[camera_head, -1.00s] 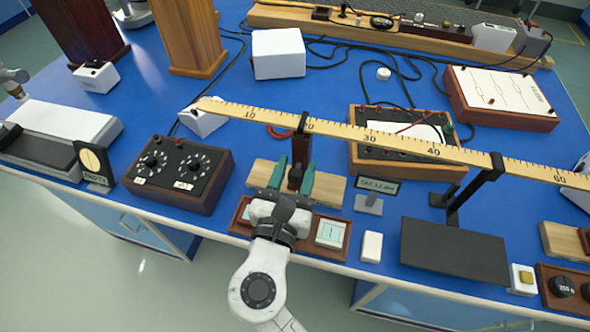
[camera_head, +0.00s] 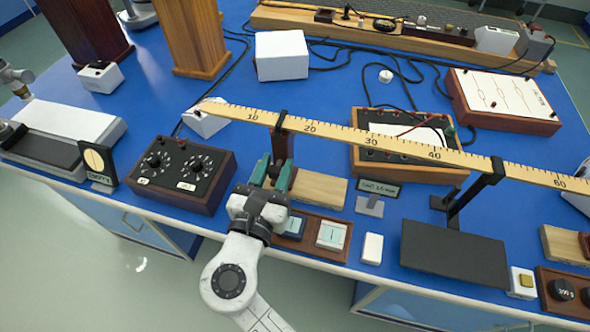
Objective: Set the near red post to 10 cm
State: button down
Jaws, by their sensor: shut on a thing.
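The near red post (camera_head: 282,148) is a dark reddish upright with a black clip on top, under the yellow ruler (camera_head: 360,139). The clip crosses the ruler about midway between the printed 10 and 20. My gripper (camera_head: 271,173) has its two green fingers around the lower part of the post and is shut on it. The fingers and wrist hide the post's foot. A pale wooden rail (camera_head: 318,189) shows to the right of the fingers.
A dial box (camera_head: 180,173) stands close to the left of my gripper. A small tray with square blocks (camera_head: 331,234), a small sign (camera_head: 380,188) and a black platform (camera_head: 455,252) with a black stand (camera_head: 466,199) lie to the right. The ruler runs overhead.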

jog(key=a, duration=0.2)
jog(key=w+a, duration=0.1)
jog(key=a, duration=0.2)
jog(key=shift+a, duration=0.1)
jog(key=c, duration=0.9)
grip_release()
jog(key=shift+a, duration=0.1)
jog(key=v, duration=1)
jog(key=shift+s, duration=0.35)
